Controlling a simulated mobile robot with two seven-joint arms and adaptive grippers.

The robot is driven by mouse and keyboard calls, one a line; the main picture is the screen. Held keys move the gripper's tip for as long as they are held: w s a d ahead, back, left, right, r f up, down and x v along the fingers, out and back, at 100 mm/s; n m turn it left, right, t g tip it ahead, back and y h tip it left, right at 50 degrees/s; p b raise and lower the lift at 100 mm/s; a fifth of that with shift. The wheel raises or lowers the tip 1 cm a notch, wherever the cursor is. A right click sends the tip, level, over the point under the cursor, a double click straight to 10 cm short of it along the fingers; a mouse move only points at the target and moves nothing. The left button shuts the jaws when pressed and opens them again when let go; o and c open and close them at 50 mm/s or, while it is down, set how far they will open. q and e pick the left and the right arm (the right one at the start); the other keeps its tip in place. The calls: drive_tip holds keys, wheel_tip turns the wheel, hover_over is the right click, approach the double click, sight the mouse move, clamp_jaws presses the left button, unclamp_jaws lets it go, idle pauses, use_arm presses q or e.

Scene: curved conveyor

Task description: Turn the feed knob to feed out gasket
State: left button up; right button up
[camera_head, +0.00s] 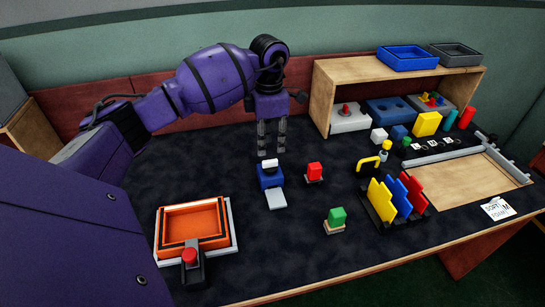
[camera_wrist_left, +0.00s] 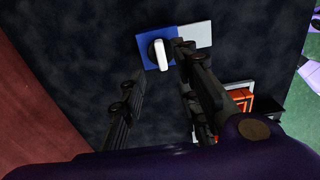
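A small blue box (camera_head: 270,180) with a white knob (camera_head: 270,163) on top stands on the dark table, with a light grey plate (camera_head: 276,199) extending from its front. My left gripper (camera_head: 272,146) is above and just behind the box, pointing down, with its two fingers apart and nothing between them. In the left wrist view, the knob (camera_wrist_left: 158,54) shows as a white bar on the blue box (camera_wrist_left: 146,43), beyond the open fingertips. The knob looks untouched. The right finger overlaps the edge of the box in that view. My right gripper is not in view.
An orange tray (camera_head: 227,212) with a red button (camera_head: 190,256) stands front left. A wooden shelf (camera_head: 324,95) stands behind right. Table around the box is clear.

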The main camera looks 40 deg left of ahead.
sight(270, 160)
use_arm(q)
wheel_tip(270, 160, down, 7)
drive_tip(key=shift+r, duration=0.1)
idle(0.3)
clamp_jaws()
